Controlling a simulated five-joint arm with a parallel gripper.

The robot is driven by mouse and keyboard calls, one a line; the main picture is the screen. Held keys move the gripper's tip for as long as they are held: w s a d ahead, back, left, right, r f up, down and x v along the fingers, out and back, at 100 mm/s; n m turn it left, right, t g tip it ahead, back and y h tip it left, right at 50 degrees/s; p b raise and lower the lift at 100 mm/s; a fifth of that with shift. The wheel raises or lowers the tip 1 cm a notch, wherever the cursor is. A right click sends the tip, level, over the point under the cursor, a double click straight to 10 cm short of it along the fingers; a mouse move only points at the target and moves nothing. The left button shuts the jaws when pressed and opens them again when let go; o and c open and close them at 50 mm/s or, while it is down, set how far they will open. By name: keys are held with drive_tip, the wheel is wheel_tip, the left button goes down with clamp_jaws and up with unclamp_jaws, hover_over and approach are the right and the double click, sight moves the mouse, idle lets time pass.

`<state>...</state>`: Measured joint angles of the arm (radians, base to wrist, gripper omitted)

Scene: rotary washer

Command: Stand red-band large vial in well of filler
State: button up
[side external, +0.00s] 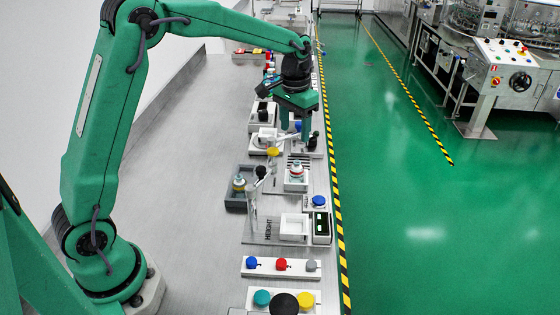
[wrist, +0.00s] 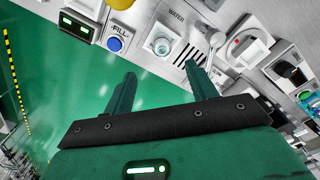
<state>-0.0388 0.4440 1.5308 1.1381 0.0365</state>
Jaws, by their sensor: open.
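The red-band vial (side external: 296,171) stands upright in the white block of the filler (side external: 296,186) in the side external view. In the wrist view its pale round top (wrist: 162,45) shows from above inside the square filler block, beside the blue FILL button (wrist: 115,43). The red band does not show clearly from there. My gripper (side external: 301,132) is open and empty, behind and above the vial in the side view, apart from it. Its two fingers (wrist: 160,72) show spread in the wrist view. How deep the vial sits is hidden.
A yellow-band vial (side external: 239,184) stands in a dark grey tray to the left. A white lever (wrist: 214,42) rises close to the filler. The height station (side external: 294,228) and a panel with blue, red and grey knobs (side external: 281,266) lie nearer. The grey table's left side is clear.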

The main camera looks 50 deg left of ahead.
drive_tip(key=s+d+r+t, duration=0.15)
drive_tip(key=s+r, duration=0.35)
drive_tip(key=s, duration=0.5)
drive_tip(key=s+r+t, duration=0.2)
drive_tip(key=s+r, duration=0.3)
drive_tip(key=s, duration=0.5)
drive_tip(key=s+f+t, duration=0.1)
drive_tip(key=s+f, duration=0.1)
drive_tip(key=s, duration=0.5)
drive_tip(key=shift+s+d+f+t, duration=0.2)
drive_tip(key=shift+s+f+t, duration=0.15)
drive_tip(key=shift+s+f, duration=0.05)
